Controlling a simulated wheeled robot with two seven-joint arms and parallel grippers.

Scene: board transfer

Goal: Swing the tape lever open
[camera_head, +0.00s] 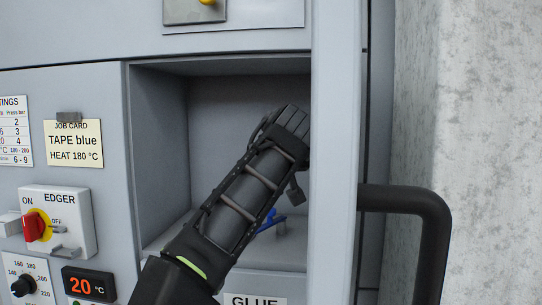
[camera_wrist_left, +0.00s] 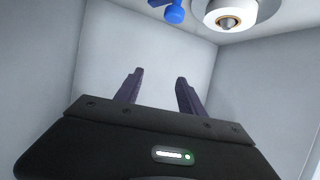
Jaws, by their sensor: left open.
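My left gripper (camera_head: 293,122) reaches into a grey recess (camera_head: 158,150) in the machine front. The left wrist view shows its two dark fingers (camera_wrist_left: 159,78) apart, with nothing between them. A blue lever-like part (camera_head: 271,222) shows low in the recess, partly hidden behind my forearm. In the left wrist view a blue knob (camera_wrist_left: 175,13) sits at the top edge, beyond the fingers and apart from them. I take it to be the tape lever; its full shape is cut off. My right gripper is not in view.
A white round fitting with a metal centre (camera_wrist_left: 229,17) is beside the blue knob. A black handle (camera_head: 430,215) juts out right of the recess. A job card (camera_head: 73,144) reads TAPE blue. A red EDGER switch (camera_head: 36,226) and a 20 °C display (camera_head: 88,284) are at left.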

